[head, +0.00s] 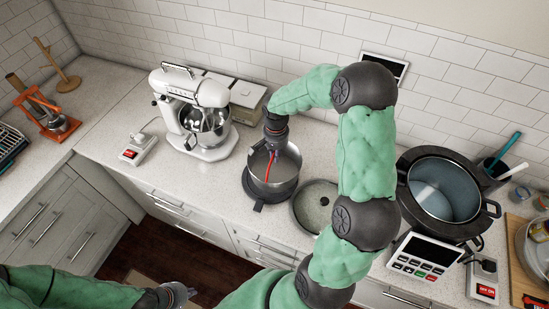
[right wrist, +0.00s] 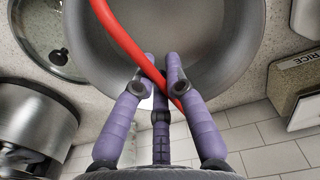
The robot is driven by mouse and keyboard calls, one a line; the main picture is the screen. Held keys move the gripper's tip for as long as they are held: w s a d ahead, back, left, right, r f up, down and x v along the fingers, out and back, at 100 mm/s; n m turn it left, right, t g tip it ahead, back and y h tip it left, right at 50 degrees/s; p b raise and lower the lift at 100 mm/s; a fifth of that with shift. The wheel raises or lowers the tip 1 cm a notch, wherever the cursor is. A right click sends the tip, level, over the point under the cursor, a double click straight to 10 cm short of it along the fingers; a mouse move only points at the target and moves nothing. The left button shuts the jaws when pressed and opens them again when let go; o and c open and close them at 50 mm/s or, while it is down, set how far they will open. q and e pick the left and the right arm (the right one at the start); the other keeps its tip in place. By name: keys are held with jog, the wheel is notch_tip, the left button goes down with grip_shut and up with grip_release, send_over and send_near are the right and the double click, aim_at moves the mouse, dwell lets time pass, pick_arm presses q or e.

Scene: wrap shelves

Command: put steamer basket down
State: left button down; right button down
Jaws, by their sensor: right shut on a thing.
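A grey metal round vessel (head: 284,172) stands on a dark round base (head: 262,197) at the middle of the counter. Its wide grey inside (right wrist: 190,35) fills the top of the right wrist view. My right gripper (head: 272,142) reaches down over it. In the right wrist view its purple fingers (right wrist: 163,78) are shut on a red curved handle (right wrist: 122,38). The red handle also shows inside the vessel in the head view (head: 270,165). I cannot tell the steamer basket's body apart from the vessel. My left gripper (head: 178,293) is low at the bottom left, away from the counter objects; its fingers are unclear.
A glass lid (head: 316,207) lies just right of the vessel. A white stand mixer (head: 199,108) stands to the left, with a box (head: 247,100) behind. A big dark pot (head: 444,190) and a control panel (head: 427,256) are at the right. The counter between mixer and vessel is partly clear.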

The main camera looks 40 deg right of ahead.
aim_at(275, 170)
jog(key=f, duration=0.2)
jog(key=w+f, duration=0.1)
jog(key=f, duration=0.1)
jog(key=shift+d+f+p, duration=0.1)
jog(key=shift+d+p, duration=0.1)
jog(key=shift+p, duration=0.1)
jog(key=shift+f, duration=0.2)
jog(key=c, duration=1.3)
grip_release()
jog(key=shift+r, duration=0.15)
notch_tip(275, 170, up, 12)
jog(key=shift+r+b, duration=0.1)
jog(key=shift+b, duration=0.2)
